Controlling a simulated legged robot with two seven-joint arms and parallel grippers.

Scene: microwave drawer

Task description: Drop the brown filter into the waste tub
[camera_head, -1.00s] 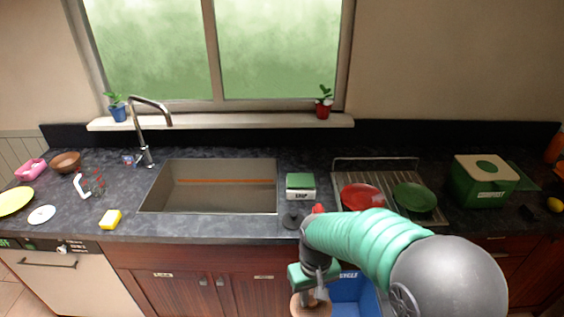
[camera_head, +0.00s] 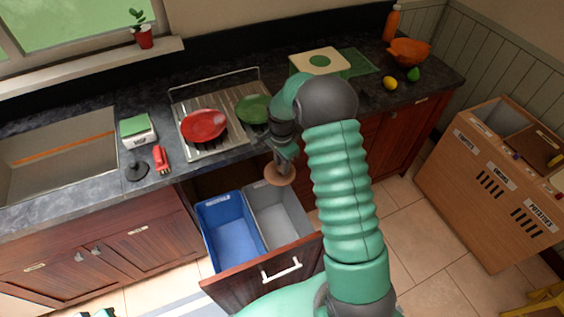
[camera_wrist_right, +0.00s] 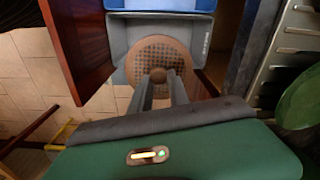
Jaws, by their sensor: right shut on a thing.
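The brown filter (camera_head: 280,178) is a round perforated disc with a knob in its middle. My right gripper (camera_head: 284,160) is shut on that knob, and the wrist view shows its two fingers around it (camera_wrist_right: 158,76). The filter hangs above the far end of the grey tub (camera_head: 290,226), which sits in an open drawer. In the wrist view the disc (camera_wrist_right: 150,52) covers much of the grey tub's opening (camera_wrist_right: 120,28). The grey tub's label is too small to read.
A blue tub (camera_head: 226,226) stands left of the grey one in the same drawer (camera_head: 262,288). The counter above holds a drying rack with a red plate (camera_head: 203,126) and a green plate (camera_head: 254,109). A wooden bin unit (camera_head: 480,185) stands at the right.

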